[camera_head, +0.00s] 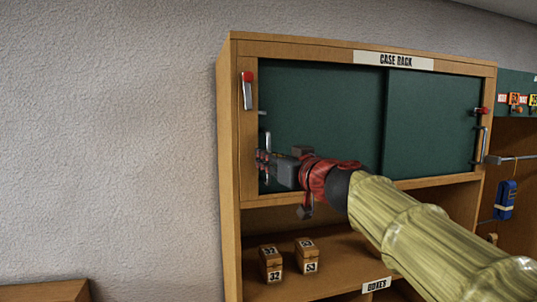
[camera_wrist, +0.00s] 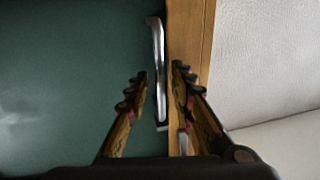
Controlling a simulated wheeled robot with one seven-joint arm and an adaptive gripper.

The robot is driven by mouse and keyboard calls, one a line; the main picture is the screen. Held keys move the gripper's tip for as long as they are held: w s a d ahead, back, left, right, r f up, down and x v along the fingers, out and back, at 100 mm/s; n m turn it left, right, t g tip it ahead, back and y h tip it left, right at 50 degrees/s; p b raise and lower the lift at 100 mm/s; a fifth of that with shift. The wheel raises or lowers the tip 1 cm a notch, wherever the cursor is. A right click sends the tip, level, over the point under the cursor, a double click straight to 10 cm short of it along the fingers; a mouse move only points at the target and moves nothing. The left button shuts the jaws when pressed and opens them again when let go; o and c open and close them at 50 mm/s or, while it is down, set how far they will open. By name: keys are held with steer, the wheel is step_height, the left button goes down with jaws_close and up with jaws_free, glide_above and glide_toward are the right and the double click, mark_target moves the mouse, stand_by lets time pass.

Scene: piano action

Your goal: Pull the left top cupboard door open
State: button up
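The left top cupboard door (camera_head: 320,105) is a dark green panel in a wooden cabinet labelled CASE RACK, and it looks shut. It also fills the left of the wrist view (camera_wrist: 65,75). Its silver vertical bar handle (camera_wrist: 159,60) stands near the door's left edge in the head view, mostly hidden there by my gripper (camera_head: 264,164). In the wrist view my gripper (camera_wrist: 160,78) is open, with one finger on each side of the handle. I see gaps beside the bar; I cannot tell the depth between fingertips and bar.
A red-topped latch (camera_head: 247,90) is on the left frame post. The right green door (camera_head: 433,122) has its own handle (camera_head: 481,146) and red latch (camera_head: 482,111). Small numbered boxes (camera_head: 271,264) stand on the shelf below. A plain wall (camera_head: 110,130) lies to the left.

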steer(key=shift+w+a, duration=0.2)
steer(key=shift+w, duration=0.3)
steer(key=shift+s, duration=0.1)
steer(key=shift+c, duration=0.2)
steer(key=shift+c, duration=0.6)
jaws_close()
